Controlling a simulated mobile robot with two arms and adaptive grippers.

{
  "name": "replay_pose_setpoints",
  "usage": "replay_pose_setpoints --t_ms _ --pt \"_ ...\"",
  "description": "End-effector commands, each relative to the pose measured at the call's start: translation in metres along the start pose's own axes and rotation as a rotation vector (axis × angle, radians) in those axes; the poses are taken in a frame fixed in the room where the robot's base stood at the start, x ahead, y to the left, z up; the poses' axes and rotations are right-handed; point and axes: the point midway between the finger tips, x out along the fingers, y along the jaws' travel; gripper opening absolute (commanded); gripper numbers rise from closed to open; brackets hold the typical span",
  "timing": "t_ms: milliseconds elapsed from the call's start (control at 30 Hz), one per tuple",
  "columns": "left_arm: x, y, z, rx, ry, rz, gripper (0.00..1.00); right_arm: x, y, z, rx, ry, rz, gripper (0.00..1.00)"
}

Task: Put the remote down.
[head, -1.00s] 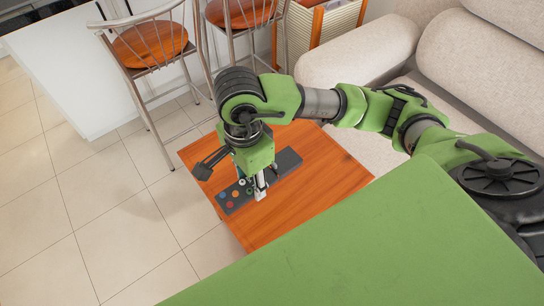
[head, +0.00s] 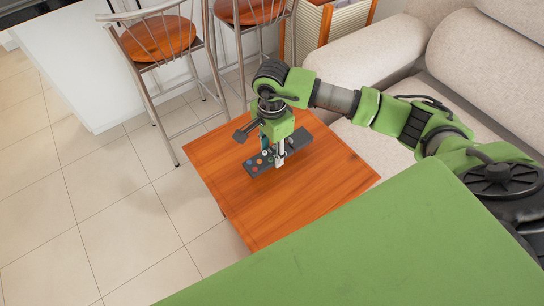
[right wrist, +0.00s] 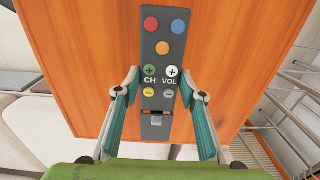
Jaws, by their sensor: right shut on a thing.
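The remote (head: 294,143) is a long dark grey bar with coloured buttons. It is over the left part of the wooden table (head: 310,195); I cannot tell whether it touches the top. My right gripper (head: 281,160) points down and is shut on the remote near its middle. In the right wrist view the remote (right wrist: 162,50) runs lengthwise between the two teal-padded fingers of the right gripper (right wrist: 160,80), with red, blue, orange and CH/VOL buttons showing. My left gripper is not in view.
The table top is otherwise bare, with free room in front and to the right of the remote. A beige sofa (head: 400,60) stands behind and to the right. Metal bar stools (head: 160,45) stand at the back left. Tiled floor (head: 100,200) lies left.

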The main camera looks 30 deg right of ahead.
Motion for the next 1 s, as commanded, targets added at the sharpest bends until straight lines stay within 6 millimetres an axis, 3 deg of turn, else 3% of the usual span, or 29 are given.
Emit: replay_pose_setpoints --t_ms 200,667,700,733,1000 --pt "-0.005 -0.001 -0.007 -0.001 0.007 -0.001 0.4 0.03 0.0 0.0 0.0 -0.002 0.001 0.12" --pt "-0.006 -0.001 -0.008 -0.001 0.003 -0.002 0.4 0.033 0.0 0.0 0.0 0.0 -0.001 0.12" --pt "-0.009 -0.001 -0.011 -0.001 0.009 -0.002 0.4 0.032 0.0 0.0 0.0 0.0 0.0 0.47" --pt "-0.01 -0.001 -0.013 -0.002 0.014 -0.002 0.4 0.032 0.0 0.0 0.0 0.0 0.0 0.54" --pt "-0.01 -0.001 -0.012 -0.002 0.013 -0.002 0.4 0.032 0.0 0.0 0.0 0.0 0.0 0.54"
